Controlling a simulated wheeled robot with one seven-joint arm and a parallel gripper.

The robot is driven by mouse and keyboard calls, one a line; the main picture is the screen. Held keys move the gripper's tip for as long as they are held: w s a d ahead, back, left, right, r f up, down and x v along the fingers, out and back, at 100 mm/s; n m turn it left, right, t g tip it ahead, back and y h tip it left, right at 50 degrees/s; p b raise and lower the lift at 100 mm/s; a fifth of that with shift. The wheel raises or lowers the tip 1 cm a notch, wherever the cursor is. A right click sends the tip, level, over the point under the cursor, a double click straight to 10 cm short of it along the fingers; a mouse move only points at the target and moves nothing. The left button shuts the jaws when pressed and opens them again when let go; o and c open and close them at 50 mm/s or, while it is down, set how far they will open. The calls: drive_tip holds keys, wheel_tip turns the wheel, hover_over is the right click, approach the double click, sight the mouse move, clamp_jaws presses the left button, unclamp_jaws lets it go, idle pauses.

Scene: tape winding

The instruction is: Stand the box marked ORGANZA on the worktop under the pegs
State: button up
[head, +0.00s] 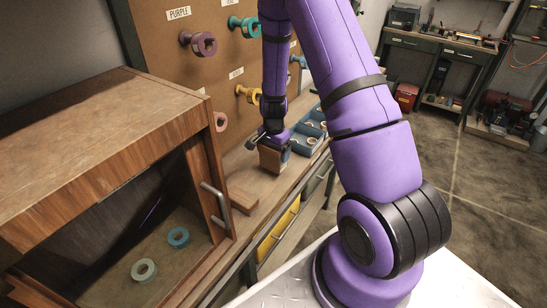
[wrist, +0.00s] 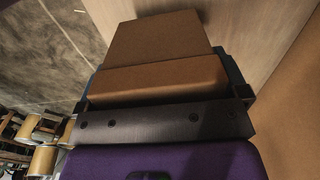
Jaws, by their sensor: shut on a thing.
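A small brown cardboard box (head: 271,160) is at the worktop (head: 240,172) below the pegboard. My gripper (head: 270,142) is shut on it from above. The box also fills the upper middle of the wrist view (wrist: 158,38), between the two dark fingers (wrist: 165,88). No marking on the box can be read. I cannot tell whether its underside touches the worktop. Pegs with tape rolls stick out of the board: purple (head: 203,44), teal (head: 246,26), yellow (head: 250,94) and pink (head: 220,121).
A blue compartment tray (head: 309,131) with rolls stands just right of the box. A flat wooden block (head: 243,201) lies nearer on the worktop. An open wooden cabinet (head: 100,150) at the left holds a teal roll (head: 178,237) and a pale green roll (head: 144,270).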

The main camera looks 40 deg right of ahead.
drive_tip(key=shift+f, duration=1.35)
drive_tip(key=shift+f, duration=0.15)
drive_tip(key=o, duration=0.7)
drive_tip(key=shift+c, duration=0.2)
